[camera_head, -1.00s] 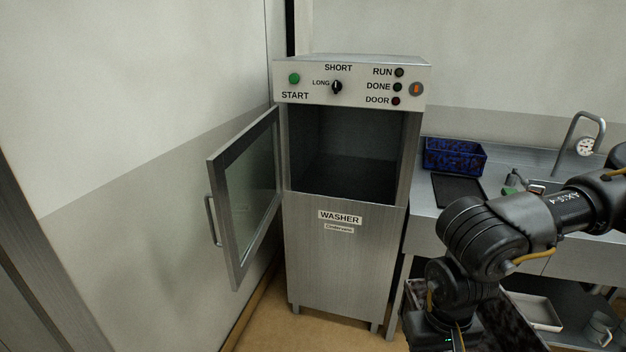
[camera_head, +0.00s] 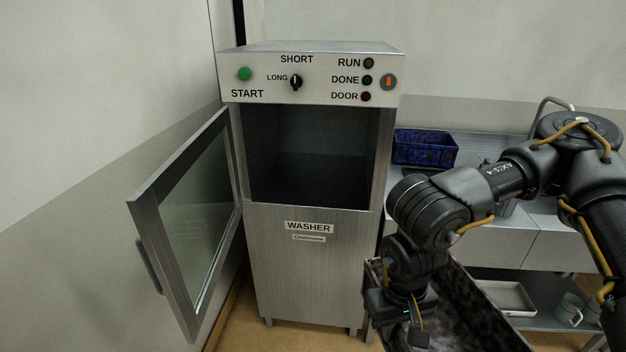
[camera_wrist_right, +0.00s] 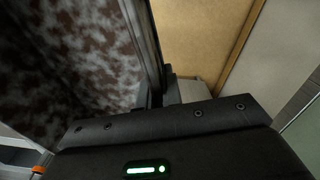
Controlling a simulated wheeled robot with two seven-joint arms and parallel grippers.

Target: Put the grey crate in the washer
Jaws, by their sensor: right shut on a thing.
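The washer (camera_head: 290,275) stands ahead with its door (camera_head: 150,235) swung open to the left. Its chamber (camera_head: 310,150) is dark and looks empty. My right gripper (camera_wrist_right: 158,92) is shut on the wall of a mottled dark grey crate (camera_head: 470,315), which is held low, right of the washer front. In the head view the hand and forearm cover part of the crate. In the wrist view the crate's mottled inner side (camera_wrist_right: 80,50) fills the left. My left gripper is not in view.
A blue mottled crate (camera_head: 425,150) sits on the steel counter (camera_head: 500,235) right of the washer. A pale tray (camera_head: 505,297) and mugs (camera_head: 570,310) stand on the lower shelf. A wall is close on the left, behind the open door.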

